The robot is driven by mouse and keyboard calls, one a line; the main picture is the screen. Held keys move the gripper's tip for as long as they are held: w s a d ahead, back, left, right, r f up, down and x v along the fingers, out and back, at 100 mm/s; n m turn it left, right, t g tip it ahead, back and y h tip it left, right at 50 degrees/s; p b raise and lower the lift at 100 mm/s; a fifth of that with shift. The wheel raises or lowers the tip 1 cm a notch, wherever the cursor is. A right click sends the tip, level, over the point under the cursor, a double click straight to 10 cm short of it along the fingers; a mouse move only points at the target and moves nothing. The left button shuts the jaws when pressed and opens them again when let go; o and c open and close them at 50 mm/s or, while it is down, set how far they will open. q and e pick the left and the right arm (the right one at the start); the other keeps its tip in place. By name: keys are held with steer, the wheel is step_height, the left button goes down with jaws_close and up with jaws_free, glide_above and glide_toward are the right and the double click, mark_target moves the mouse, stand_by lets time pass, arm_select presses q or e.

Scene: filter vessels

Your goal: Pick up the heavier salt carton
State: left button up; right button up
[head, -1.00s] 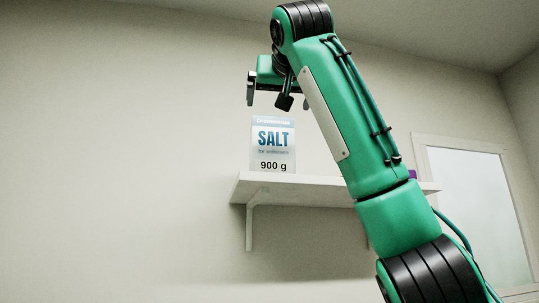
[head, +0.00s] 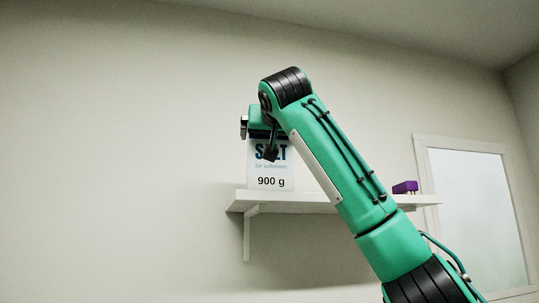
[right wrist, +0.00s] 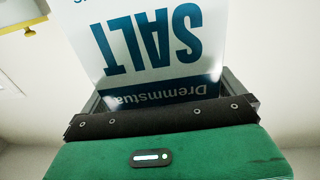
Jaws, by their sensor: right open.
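A white salt carton (head: 271,182) with blue "SALT" lettering and "900 g" stands upright on a white wall shelf (head: 300,202). My right gripper (head: 257,141) is open at the carton's top, and its near finger covers part of the lettering. In the right wrist view the carton (right wrist: 150,40) appears upside down, with its top end between the open jaws (right wrist: 160,95). I cannot tell whether the fingers touch it. Only one carton shows, so its weight cannot be compared with another. My left gripper is not in view.
A small purple object (head: 405,187) sits on the shelf's right part. My right arm hides the shelf's middle. A pale framed panel (head: 475,215) is on the wall at right. The wall left of the shelf is clear. A yellow item (right wrist: 30,32) shows in the right wrist view.

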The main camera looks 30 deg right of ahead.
steer(key=shift+w+d, duration=0.1)
steer(key=shift+w, duration=0.2)
steer(key=shift+s, duration=0.2)
steer(key=shift+a, duration=0.2)
steer(key=c, duration=1.4)
steer(key=shift+r, duration=0.1)
steer(key=c, duration=0.4)
steer(key=shift+o, duration=0.2)
steer(key=shift+d, duration=0.1)
steer(key=shift+r, duration=0.1)
